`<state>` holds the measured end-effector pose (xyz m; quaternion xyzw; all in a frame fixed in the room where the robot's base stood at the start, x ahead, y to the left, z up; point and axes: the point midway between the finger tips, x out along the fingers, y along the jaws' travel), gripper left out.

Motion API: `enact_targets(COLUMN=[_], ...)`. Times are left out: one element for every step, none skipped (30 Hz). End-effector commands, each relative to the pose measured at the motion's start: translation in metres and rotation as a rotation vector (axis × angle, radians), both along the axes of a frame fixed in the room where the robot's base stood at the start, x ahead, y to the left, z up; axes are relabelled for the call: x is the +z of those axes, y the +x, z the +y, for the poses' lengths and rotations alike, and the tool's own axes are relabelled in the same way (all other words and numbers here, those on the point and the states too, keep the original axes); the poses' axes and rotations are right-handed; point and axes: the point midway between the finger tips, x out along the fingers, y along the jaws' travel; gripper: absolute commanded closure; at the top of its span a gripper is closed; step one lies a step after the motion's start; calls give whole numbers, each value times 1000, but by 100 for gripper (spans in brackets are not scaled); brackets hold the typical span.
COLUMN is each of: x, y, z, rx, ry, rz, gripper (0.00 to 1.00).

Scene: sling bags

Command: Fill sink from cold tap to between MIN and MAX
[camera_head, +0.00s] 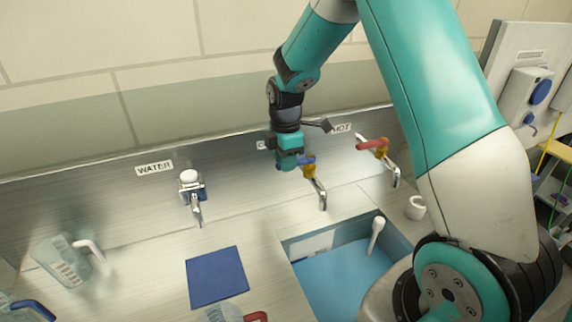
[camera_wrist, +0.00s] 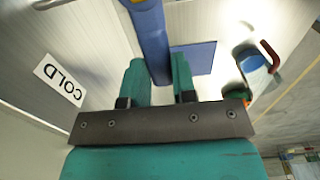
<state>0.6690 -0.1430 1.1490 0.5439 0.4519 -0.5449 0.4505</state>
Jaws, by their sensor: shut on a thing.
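The cold tap (camera_head: 316,190) has a blue lever and a metal spout over the sink's back edge. My gripper (camera_head: 290,162) is at this lever from the left. In the wrist view my gripper (camera_wrist: 161,75) has its teal fingers on either side of the blue lever (camera_wrist: 152,40) and is shut on it. The COLD sign (camera_wrist: 60,80) is on the wall beside it. The sink (camera_head: 420,235) has a light blue interior; I cannot tell the water level. A pale panel (camera_head: 312,245) is on its back wall, its marks too small to read. No stream from the spout is clear.
The hot tap (camera_head: 390,165) with a red lever is right of the cold tap. The WATER tap (camera_head: 192,190) is to the left. A blue mat (camera_head: 216,277), a clear jug (camera_head: 65,262) and a red-handled jug (camera_head: 228,313) are on the counter. A white cup (camera_head: 415,207) stands near the sink.

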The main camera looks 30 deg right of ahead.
Motion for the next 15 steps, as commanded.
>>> enact_targets(x=[1,1,1,1,1,2,2,2,2,2,2,2,2,2,1], y=[3,4,4,4,4,4,4,5,5,5,5,5,5,5,4], z=[0,0,0,0,0,0,0,0,0,0,-1,-1,-1,0,-1], rx=[-18,-24,-30,-31,-32,-32,-32,-32,-32,-32,-33,-32,-32,-31,-31], ry=[-1,-1,0,0,-1,-1,-1,-1,-1,-1,-1,-1,-1,-1,-1], rz=[-7,-7,-7,-7,-8,-8,-9,-9,-10,-10,-11,-11,-10,-9,-8], gripper=[100,100,100,100,100,100,100,100,100,100,68,59,52,49,49])
